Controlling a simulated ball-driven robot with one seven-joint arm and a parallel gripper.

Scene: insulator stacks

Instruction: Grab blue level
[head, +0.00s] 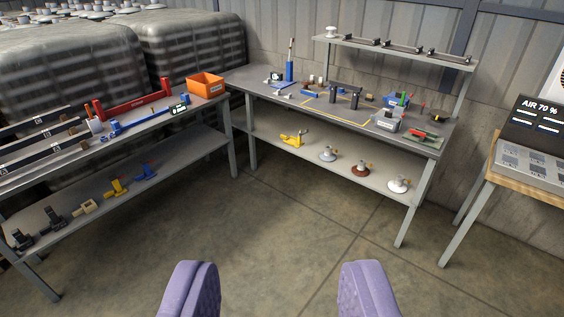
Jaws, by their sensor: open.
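A long blue bar (148,120), which looks like the blue level, lies on the top of the left bench (205,106), near its right end. A small dark display with light digits (179,110) is at its right end. It is too small to tell whether they are one piece. My gripper (279,275) is open and empty at the bottom of the view, its two purple fingers wide apart over the floor. It is well in front of both benches and touches nothing.
The back workbench (262,82) holds several small tools. A table with a panel (530,150) stands at right. The floor (270,215) between is clear.

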